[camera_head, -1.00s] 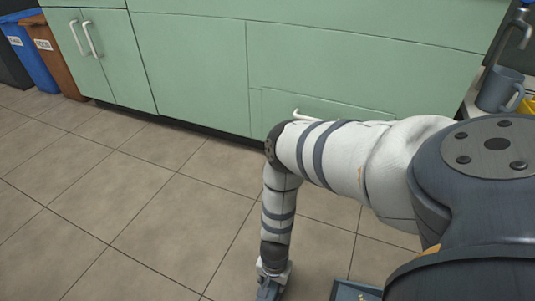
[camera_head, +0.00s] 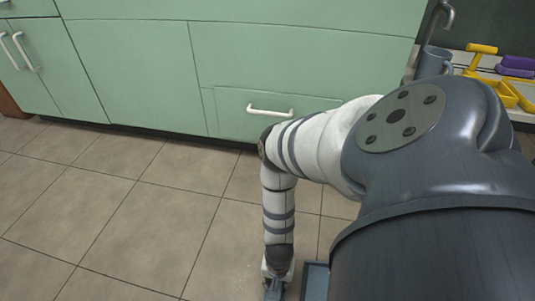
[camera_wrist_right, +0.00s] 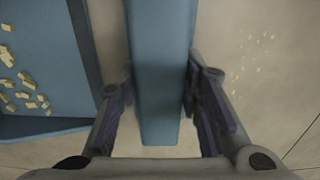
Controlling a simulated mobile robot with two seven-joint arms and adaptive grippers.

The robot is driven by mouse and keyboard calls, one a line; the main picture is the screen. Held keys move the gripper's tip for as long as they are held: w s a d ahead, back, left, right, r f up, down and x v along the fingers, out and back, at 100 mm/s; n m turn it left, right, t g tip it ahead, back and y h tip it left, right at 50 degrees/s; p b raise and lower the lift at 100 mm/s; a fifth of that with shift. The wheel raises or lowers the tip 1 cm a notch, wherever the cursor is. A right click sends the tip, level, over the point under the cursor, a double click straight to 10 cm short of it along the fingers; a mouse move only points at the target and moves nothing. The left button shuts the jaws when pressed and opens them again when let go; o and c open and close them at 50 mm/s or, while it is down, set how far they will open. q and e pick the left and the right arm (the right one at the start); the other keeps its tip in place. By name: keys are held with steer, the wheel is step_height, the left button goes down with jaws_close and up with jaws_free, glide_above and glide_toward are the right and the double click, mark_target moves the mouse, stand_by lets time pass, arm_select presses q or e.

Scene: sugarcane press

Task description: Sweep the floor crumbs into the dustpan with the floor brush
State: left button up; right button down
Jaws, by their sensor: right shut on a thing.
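My right gripper (camera_head: 276,293) reaches down to the floor at the bottom of the head view. In the right wrist view its two fingers (camera_wrist_right: 161,100) are shut on the blue floor brush (camera_wrist_right: 160,50), on both sides of it. The bristles are hidden. The blue dustpan (camera_wrist_right: 50,60) lies on the floor to the left of the brush, with several pale crumbs (camera_wrist_right: 28,84) in it. It is partly seen in the head view (camera_head: 315,280). More small crumbs (camera_wrist_right: 260,48) are scattered on the floor to the right of the brush. My left gripper is out of view.
Green cabinets (camera_head: 150,70) with white handles stand along the back. The tiled floor (camera_head: 120,215) to the left of my arm is clear.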

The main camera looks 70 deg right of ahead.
steer(key=shift+s, duration=0.7)
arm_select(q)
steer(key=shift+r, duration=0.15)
arm_select(e)
steer(key=shift+w, duration=0.1)
